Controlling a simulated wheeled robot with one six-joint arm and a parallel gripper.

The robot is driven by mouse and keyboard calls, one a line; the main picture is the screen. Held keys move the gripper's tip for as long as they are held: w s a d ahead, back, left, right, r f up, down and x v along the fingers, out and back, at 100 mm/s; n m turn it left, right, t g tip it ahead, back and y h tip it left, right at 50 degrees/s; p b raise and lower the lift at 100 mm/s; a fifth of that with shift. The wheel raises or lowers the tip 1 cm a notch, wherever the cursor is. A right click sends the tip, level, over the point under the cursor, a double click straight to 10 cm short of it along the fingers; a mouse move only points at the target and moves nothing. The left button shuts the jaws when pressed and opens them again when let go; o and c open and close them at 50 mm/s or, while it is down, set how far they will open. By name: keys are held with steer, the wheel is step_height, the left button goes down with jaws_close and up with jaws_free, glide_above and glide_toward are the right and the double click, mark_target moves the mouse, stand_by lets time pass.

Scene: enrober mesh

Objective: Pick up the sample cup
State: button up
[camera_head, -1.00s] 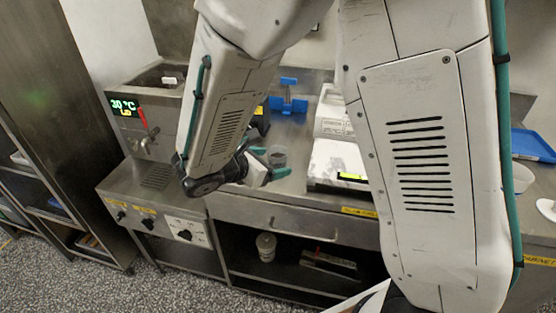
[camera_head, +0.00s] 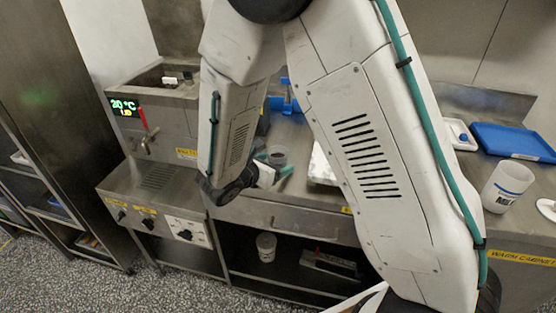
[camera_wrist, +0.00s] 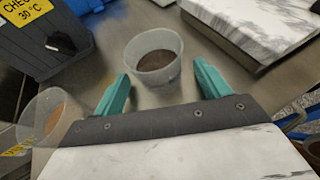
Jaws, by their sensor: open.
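A small translucent cup with brown contents (camera_wrist: 154,58) stands upright on the steel counter in the wrist view, just ahead of and between my fingertips. It also shows in the head view (camera_head: 277,153), close to my gripper. My gripper (camera_wrist: 161,76) is open and empty, with its teal fingers apart, and a gap shows between them and the cup. In the head view, my gripper (camera_head: 279,173) is partly hidden by my arm. A second translucent cup with brown contents (camera_wrist: 48,118) is at the left of the wrist view, outside the fingers. No label tells which is the sample cup.
A white marbled slab (camera_wrist: 255,25) stands to the right of the cup. A dark box with a yellow label (camera_wrist: 45,45) stands to the left. A blue tray (camera_head: 512,141) and a white tub (camera_head: 507,186) are at the counter's right. A tank with a tap (camera_head: 150,105) is at left.

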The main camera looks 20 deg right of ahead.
steer(key=c, duration=1.1)
steer(key=shift+r, duration=0.15)
